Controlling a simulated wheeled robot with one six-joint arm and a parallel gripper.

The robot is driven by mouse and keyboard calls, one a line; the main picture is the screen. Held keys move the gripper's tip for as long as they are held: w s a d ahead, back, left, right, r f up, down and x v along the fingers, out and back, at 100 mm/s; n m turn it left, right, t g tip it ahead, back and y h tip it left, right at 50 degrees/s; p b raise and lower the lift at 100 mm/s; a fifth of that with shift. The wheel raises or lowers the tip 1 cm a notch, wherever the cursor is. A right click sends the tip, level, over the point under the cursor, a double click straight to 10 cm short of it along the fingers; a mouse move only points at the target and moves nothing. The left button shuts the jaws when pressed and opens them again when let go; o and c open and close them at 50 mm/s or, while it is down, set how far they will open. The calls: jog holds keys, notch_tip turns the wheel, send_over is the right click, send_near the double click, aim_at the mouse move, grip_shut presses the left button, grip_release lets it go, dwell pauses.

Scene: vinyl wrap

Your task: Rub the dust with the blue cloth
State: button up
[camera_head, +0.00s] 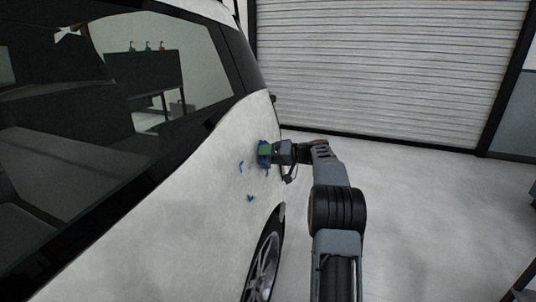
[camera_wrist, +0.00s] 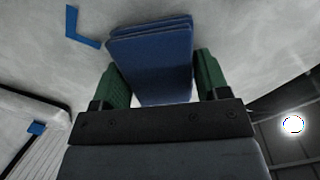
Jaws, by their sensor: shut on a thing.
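My gripper (camera_wrist: 153,85) is shut on the folded blue cloth (camera_wrist: 152,50), with a green finger on each side of it. In the head view the cloth (camera_head: 262,153) is at the white car's side panel (camera_head: 190,175), partly hidden by my gripper (camera_head: 275,153). The cloth's far edge is up against or very close to the panel; I cannot tell if it touches. The panel looks greyish and mottled, like a dusty film, but separate dust is hard to make out.
Small blue pieces (camera_head: 250,198) are on the panel near the cloth, and one angled blue piece (camera_wrist: 83,27) shows in the wrist view. The car's wheel (camera_head: 264,268) is below. A roller door (camera_head: 390,70) stands behind, and the floor (camera_head: 420,210) to the right is clear.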

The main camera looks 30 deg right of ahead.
jog(key=shift+d+f, duration=0.1)
jog(key=shift+b+v, duration=0.35)
jog(key=shift+v, duration=2.55)
jog(key=shift+s, duration=0.1)
jog(key=shift+v, duration=1.45)
